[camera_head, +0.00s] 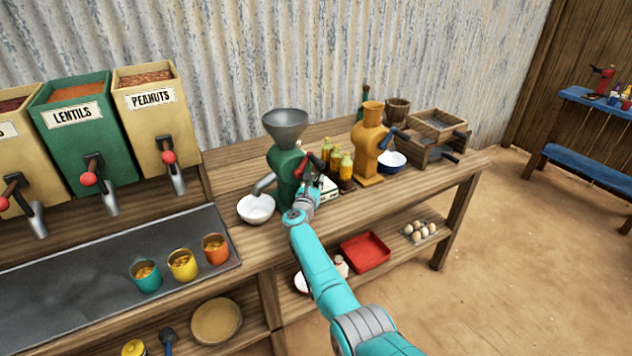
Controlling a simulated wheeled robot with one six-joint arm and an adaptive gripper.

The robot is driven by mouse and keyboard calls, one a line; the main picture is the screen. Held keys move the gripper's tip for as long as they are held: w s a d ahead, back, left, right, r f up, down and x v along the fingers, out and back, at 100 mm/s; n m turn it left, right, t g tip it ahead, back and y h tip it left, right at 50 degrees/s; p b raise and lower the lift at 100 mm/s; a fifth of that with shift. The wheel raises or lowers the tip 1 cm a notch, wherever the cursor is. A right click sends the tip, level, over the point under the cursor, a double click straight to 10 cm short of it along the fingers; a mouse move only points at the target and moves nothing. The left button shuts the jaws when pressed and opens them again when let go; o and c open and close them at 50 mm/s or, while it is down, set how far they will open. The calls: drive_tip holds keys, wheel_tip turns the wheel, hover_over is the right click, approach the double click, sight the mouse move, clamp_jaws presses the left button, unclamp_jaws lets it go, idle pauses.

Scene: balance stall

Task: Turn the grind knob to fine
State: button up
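A green grinder (281,178) with a grey funnel hopper (286,128) stands on the wooden table. Its spout points left over a white bowl (256,208). My gripper (311,172) is at the right side of the grinder, at about the height of its body. A red part (303,166) shows beside my fingers and the grinder; I cannot tell whether it is the grind knob or a handle. My gripper and wrist cover much of that side. The fingers are too small and dark to tell whether they are open or shut. The knob's setting cannot be read.
Yellow bottles (346,166) and an orange grinder (371,145) stand close to the right of my gripper. A blue-rimmed bowl (392,161) and a wooden box (433,138) are further right. Dispensers (74,131) and cups (183,265) are left. A red tray (365,252) sits on the lower shelf.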

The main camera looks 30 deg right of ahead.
clamp_jaws()
